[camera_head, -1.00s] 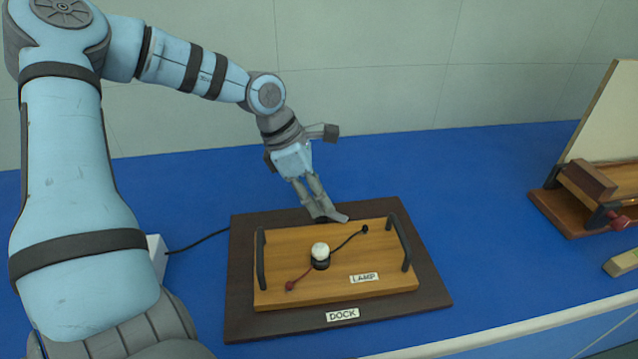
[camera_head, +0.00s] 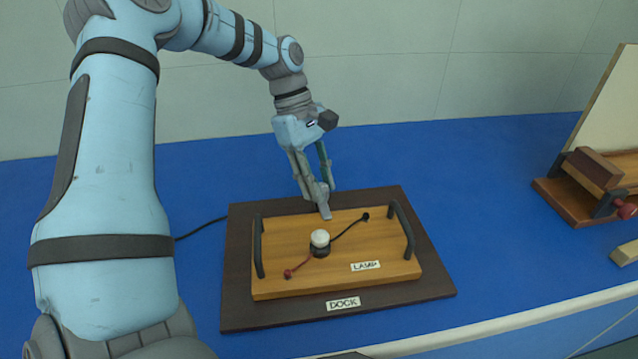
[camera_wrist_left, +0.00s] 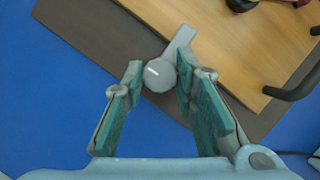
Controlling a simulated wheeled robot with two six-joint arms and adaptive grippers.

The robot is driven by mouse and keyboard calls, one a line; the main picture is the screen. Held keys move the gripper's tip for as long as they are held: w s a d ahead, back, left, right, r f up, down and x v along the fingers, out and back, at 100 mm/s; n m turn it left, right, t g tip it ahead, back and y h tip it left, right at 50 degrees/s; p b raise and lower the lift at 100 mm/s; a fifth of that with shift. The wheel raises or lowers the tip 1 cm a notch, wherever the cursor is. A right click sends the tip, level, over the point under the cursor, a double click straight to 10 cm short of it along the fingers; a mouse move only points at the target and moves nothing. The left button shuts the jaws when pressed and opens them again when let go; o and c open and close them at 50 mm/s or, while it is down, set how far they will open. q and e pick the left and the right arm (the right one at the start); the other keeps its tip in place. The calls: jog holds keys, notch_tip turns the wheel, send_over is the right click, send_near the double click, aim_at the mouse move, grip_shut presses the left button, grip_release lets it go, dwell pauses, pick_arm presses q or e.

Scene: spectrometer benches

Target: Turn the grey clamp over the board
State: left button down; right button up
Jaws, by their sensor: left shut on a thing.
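The wooden board (camera_head: 385,272) labelled LAMP lies on the dark DOCK base (camera_head: 240,310). A white lamp (camera_head: 319,238) with a red lead and a black lead sits at its middle. The grey clamp (camera_head: 325,212) is at the board's far edge; the wrist view shows its round knob (camera_wrist_left: 159,75) and a flat arm (camera_wrist_left: 181,40) reaching over the board's edge. My left gripper (camera_head: 322,190) points down there, shut on the clamp's knob between its fingertips (camera_wrist_left: 160,78). My right gripper is in neither view.
Dark handles (camera_head: 401,230) stand at both ends of the board. A black cable (camera_head: 202,228) runs left from the base. At the right are a wooden stand with a pale panel (camera_head: 610,105) and a small wooden block (camera_head: 625,253). The blue bench (camera_head: 450,165) between is clear.

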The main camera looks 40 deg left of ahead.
pick_arm(q)
jog(key=shift+m, duration=0.3)
jog(key=c, duration=1.3)
grip_release()
jog(key=v, duration=1.2)
jog(key=shift+a, duration=0.1)
jog(key=shift+w, duration=0.1)
